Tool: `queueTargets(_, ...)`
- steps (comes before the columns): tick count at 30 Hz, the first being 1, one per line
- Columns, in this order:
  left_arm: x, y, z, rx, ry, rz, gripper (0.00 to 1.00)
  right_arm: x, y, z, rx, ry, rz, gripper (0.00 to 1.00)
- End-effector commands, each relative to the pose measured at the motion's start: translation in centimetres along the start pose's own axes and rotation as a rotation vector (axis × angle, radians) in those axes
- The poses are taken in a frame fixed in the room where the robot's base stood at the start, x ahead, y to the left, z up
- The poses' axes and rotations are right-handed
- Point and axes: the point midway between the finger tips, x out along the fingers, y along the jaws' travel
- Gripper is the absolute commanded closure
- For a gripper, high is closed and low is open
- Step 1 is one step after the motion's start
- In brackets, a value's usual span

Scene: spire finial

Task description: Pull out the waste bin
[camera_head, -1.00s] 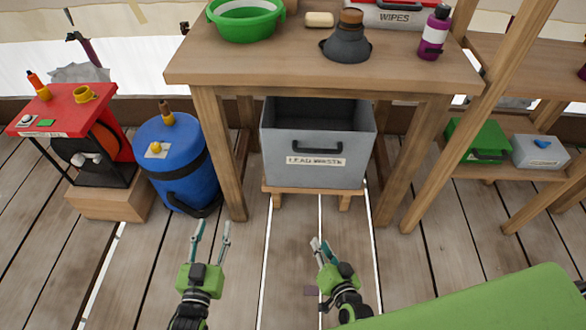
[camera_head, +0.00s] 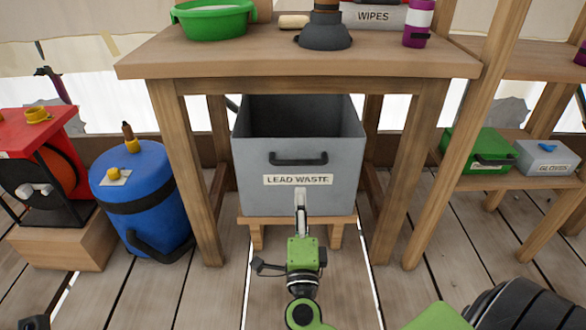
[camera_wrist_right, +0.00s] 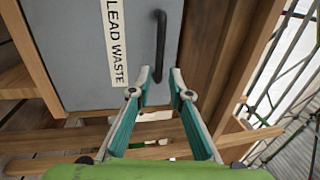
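The waste bin (camera_head: 299,198) is a grey open-topped box labelled "LEAD WASTE". It sits on a low wooden stand (camera_head: 345,224) under the workbench. Its black bar handle (camera_head: 298,159) is on the front face above the label. My right gripper (camera_head: 301,198) is in front of the bin, below the handle in the head view. In the right wrist view the gripper (camera_wrist_right: 161,74) is open and empty, and the handle (camera_wrist_right: 160,42) lies just past and between its fingertips. I cannot make out contact. My left gripper is not recognisable in view.
The wooden workbench (camera_head: 300,62) has legs on both sides of the bin. A blue drum (camera_head: 140,190) and a red machine (camera_head: 35,150) stand left. A shelf (camera_head: 515,180) with a green box (camera_head: 478,147) stands right. The plank floor before the bin is clear.

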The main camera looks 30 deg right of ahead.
Motion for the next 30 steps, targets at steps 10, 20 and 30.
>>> queueTargets(10,0.3,0.1,0.2,0.004,0.028,0.012,0.60,7.3,0.0,0.0,0.000,-0.001,-0.005,0.82)
queueTargets(20,0.7,0.1,0.2,0.008,0.054,0.023,0.60,11.9,0.0,0.1,-0.004,-0.002,-0.002,0.82)
queueTargets(30,0.9,0.1,0.4,0.008,0.052,0.024,0.60,12.4,0.0,0.1,-0.003,-0.002,0.000,0.82)
